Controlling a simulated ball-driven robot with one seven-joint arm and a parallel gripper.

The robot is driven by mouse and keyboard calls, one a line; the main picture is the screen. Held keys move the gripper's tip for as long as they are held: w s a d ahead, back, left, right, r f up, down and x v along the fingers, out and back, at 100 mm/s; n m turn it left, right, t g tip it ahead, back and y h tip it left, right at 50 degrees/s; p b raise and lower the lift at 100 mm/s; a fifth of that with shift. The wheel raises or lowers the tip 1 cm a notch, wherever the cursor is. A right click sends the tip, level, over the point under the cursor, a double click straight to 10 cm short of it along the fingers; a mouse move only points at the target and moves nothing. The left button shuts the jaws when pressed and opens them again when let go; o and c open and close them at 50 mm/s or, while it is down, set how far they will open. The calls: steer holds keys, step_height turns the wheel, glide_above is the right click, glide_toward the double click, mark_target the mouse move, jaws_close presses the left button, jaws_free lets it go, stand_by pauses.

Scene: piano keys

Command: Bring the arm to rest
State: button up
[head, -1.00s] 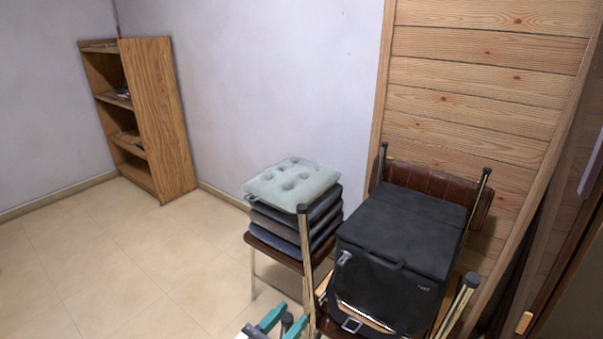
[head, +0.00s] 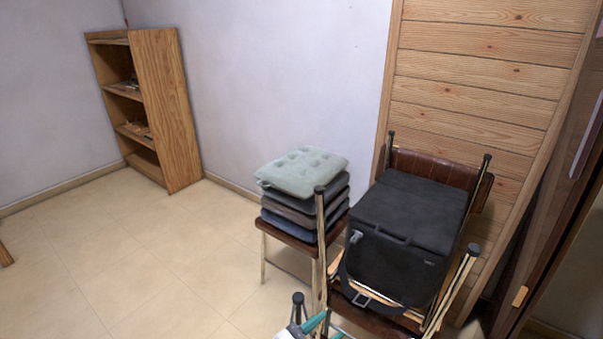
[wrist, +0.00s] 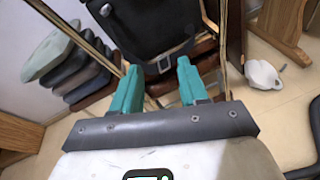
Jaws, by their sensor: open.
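My gripper (wrist: 157,88) shows in the wrist view with its two teal fingers spread apart and nothing between them. In the head view only a part of my gripper (head: 322,326) shows at the bottom edge, in front of the chairs. In the wrist view the fingers point toward a black bag (wrist: 150,25) with a buckled strap. The bag also shows in the head view (head: 408,235), resting on stacked chairs. I cannot tell how far the fingertips are from the chair frame.
A chair with several stacked cushions (head: 302,173) stands left of the bag. A wooden shelf (head: 165,110) stands by the back wall. Wood panelling (head: 470,100) is at the right. The tiled floor (head: 130,250) at left is clear. A white object (wrist: 263,75) lies on the floor.

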steer(key=s+d+f+m+g+y+p, duration=0.2)
steer(key=s+d+m+g+p, duration=0.15)
steer(key=s+d+m, duration=0.45)
steer(key=s+d+f+m+g+y+p, duration=0.25)
steer(key=s+d+m+g, duration=0.3)
steer(key=s+d, duration=0.4)
steer(key=s+d+r+m+y+p, duration=0.1)
steer(key=s+d+r+m+y, duration=0.1)
steer(key=s+m, duration=0.3)
steer(key=s+d+r+m+g+y+p, duration=0.1)
steer(key=s+d+r+m+y+p, duration=0.1)
steer(key=s+m, duration=0.4)
steer(key=shift+s+d+r+y, duration=0.7)
steer(key=shift+s+y, duration=0.25)
steer(key=shift+s, duration=0.05)
steer(key=shift+c, duration=0.4)
